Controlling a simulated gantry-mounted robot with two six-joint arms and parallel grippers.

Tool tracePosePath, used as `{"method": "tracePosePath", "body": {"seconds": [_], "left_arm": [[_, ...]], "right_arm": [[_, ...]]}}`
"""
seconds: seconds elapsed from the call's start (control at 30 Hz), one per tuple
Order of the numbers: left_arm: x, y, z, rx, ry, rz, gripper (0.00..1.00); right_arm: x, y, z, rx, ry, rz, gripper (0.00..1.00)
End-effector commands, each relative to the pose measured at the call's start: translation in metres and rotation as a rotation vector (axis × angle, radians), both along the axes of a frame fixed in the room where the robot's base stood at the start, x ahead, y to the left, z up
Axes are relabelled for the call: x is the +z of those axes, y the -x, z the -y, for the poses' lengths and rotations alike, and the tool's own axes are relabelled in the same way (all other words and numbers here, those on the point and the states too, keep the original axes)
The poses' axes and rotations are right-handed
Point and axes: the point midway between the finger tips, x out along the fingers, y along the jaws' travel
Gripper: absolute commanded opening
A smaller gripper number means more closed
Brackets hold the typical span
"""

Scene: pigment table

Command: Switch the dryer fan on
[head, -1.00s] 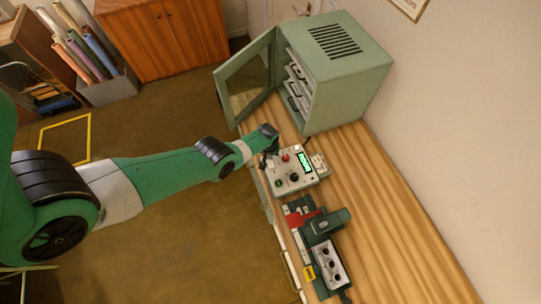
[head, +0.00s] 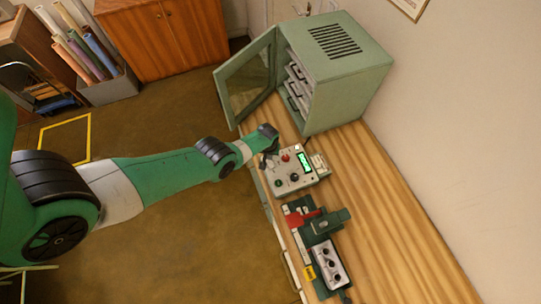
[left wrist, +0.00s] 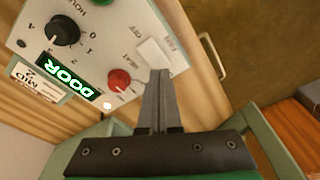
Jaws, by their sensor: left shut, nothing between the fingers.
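The grey control box (head: 308,181) stands on the bench in front of the dryer cabinet (head: 350,85), whose glazed door (head: 240,85) hangs open. In the left wrist view the box panel (left wrist: 112,38) carries a white rocker switch (left wrist: 151,53) beside a label that seems to read FAN, a red knob (left wrist: 118,80) marked HEAT, a black knob (left wrist: 66,31) and a lit green display (left wrist: 68,81) reading DOOR. My left gripper (left wrist: 159,73) is shut and empty, its tips at the white switch. I cannot tell whether they touch it. My right gripper is not in view.
A green and red device (head: 322,225) with a grey block of several round holes (head: 327,262) sits on the bench nearer me. The wooden bench top (head: 375,215) is clear along the wall. A wooden cupboard (head: 165,45) and a bin of rolls (head: 105,90) stand beyond.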

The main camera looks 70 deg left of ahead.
Motion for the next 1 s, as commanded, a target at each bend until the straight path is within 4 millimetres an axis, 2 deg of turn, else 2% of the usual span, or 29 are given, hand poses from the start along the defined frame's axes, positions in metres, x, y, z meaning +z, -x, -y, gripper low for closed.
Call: {"method": "tracePosePath", "body": {"seconds": [1.0], "left_arm": [[-0.0064,0.0,0.0,0.0,0.0,0.0,0.0]], "right_arm": [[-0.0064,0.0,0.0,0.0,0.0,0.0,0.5]]}}
